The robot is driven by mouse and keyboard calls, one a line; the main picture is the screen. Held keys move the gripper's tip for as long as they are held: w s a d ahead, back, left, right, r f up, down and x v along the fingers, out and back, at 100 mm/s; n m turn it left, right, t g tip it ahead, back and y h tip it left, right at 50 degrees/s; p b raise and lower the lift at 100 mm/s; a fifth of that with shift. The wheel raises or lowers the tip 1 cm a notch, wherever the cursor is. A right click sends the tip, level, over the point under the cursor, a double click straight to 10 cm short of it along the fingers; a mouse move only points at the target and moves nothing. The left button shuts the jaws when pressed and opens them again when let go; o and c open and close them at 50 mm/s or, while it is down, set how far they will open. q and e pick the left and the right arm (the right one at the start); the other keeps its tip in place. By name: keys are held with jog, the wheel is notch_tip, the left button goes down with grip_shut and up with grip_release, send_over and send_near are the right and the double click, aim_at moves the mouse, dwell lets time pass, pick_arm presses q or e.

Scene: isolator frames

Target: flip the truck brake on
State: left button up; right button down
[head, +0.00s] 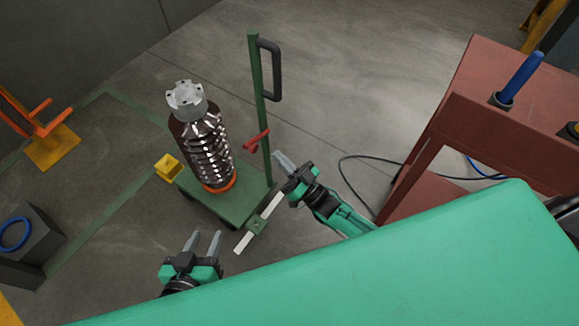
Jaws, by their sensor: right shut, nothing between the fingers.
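The green truck (243,187) stands on the floor left of centre, with a tall green post (257,95) and a black handle (271,70). A red lever (256,140) sticks out low on the post; I cannot tell for sure whether it is the brake. A brown ribbed insulator (203,148) with a grey metal cap stands upright on the truck. My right gripper (283,161) is shut and empty, just right of the post and a little below the red lever in the picture. My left gripper (205,240) is open and empty, in front of the truck.
White bars (271,205) lie along the truck's near side. A yellow block (168,167) is at its left. A red-brown bench (480,90) with a blue-handled tool (521,76) stands right. A black cable (345,180) lies on the floor. An orange stand (52,148) is far left.

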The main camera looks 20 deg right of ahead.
pick_arm(q)
jog(key=shift+a, duration=0.1)
pick_arm(e)
jog(key=shift+v, duration=1.65)
jog(key=shift+a, duration=0.15)
